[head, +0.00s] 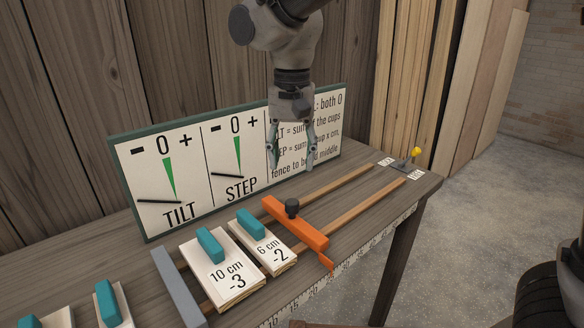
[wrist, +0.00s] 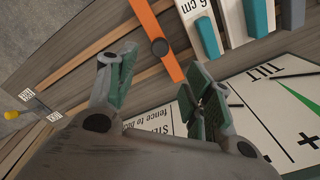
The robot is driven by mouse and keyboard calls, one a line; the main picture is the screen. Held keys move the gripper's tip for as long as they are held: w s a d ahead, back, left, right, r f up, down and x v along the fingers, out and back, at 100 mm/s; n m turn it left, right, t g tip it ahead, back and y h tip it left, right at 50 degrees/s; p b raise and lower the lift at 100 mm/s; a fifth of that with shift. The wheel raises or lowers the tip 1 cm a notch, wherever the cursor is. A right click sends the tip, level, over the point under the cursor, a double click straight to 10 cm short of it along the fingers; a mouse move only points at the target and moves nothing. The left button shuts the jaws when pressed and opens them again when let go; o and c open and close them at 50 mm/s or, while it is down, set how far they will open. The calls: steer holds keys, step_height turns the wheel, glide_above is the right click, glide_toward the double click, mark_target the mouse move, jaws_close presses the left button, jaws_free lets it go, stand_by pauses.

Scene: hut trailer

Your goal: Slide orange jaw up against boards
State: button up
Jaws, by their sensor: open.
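The orange jaw (head: 296,222) is a bar lying across two wooden rails, with a black knob (head: 292,207) on top; it also shows in the wrist view (wrist: 155,40). Left of it on the rails are two boards with teal handles: the "6 cm -2" board (head: 263,247) and the "10 cm -3" board (head: 224,275). A grey fixed bar (head: 180,287) stands left of the 10 cm board. My gripper (head: 291,166) is open and empty, above and behind the jaw, in front of the sign.
A sign (head: 230,160) with TILT and STEP gauges stands along the bench's back. More teal-handled boards (head: 108,303) lie at the front left. A yellow-knobbed lever (head: 415,153) is at the bench's far right end. The rails right of the jaw (head: 345,185) are clear.

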steer(key=m+y, duration=0.5)
steer(key=m, duration=1.3)
glide_toward(293, 202)
steer(key=x, duration=0.9)
steer(key=shift+a+f, duration=0.1)
steer(key=shift+f, duration=0.15)
steer(key=shift+h, duration=0.3)
jaws_close()
